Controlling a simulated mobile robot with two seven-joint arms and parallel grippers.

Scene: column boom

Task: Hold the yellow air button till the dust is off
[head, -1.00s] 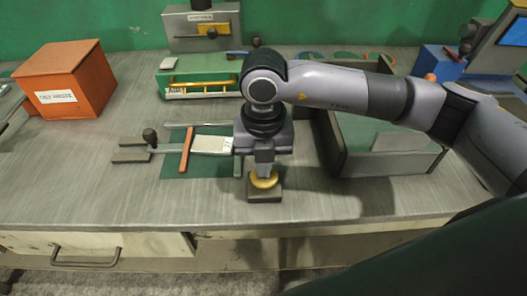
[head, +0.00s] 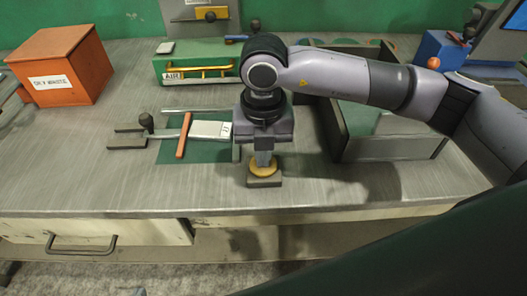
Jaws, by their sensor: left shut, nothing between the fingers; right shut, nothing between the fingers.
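A round yellow button (head: 264,170) sits on a small dark block (head: 265,182) near the bench's front edge. My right gripper (head: 264,160) points straight down over it, shut, with its fingertips at the button's top and seemingly touching it. How far the button is pressed I cannot tell. A pale labelled piece (head: 211,130) lies on a green mat (head: 201,153), with an orange bar (head: 184,135) across its left end. Dust on it is too small to tell. My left gripper is not in view.
A green box with an AIR label and yellow bar (head: 197,69) stands behind. An orange waste box (head: 62,67) is at the far left. The front left bench is clear.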

